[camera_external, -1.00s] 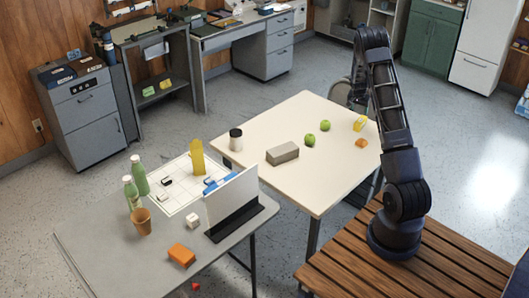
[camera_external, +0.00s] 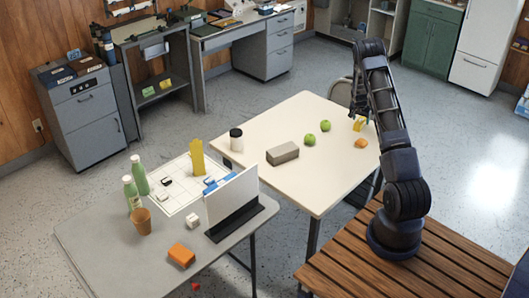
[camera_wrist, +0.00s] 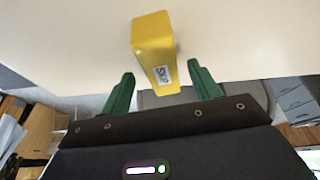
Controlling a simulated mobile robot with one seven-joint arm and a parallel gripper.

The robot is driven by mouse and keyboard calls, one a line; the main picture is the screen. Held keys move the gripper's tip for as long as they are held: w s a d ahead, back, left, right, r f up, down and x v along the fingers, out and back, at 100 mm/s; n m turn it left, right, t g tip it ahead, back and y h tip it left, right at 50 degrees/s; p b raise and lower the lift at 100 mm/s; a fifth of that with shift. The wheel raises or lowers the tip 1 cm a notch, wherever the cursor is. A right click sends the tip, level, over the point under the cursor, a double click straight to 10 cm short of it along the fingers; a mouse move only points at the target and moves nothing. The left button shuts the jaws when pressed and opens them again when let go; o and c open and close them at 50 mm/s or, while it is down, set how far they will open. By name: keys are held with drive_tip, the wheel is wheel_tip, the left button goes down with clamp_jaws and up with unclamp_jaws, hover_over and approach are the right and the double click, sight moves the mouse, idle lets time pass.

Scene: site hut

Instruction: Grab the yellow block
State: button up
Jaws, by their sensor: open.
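The yellow block (camera_external: 360,125) stands on the cream table near its far right corner. In the wrist view the yellow block (camera_wrist: 154,48) has a white label and lies ahead of my gripper, between the lines of its two green fingers. My gripper (camera_wrist: 161,85) is open, with a finger on each side of the block's near end. In the external view my gripper (camera_external: 358,112) is down at the block and partly covers it. I cannot tell whether a finger touches the block.
A chair (camera_external: 340,92) stands behind the table. The table's front part is clear.

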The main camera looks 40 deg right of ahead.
sight(361, 120)
drive_tip(key=shift+x, duration=1.7)
drive_tip(key=shift+w+f, duration=0.15)
drive_tip(key=c, duration=1.1)
drive_tip(key=shift+c, duration=0.2)
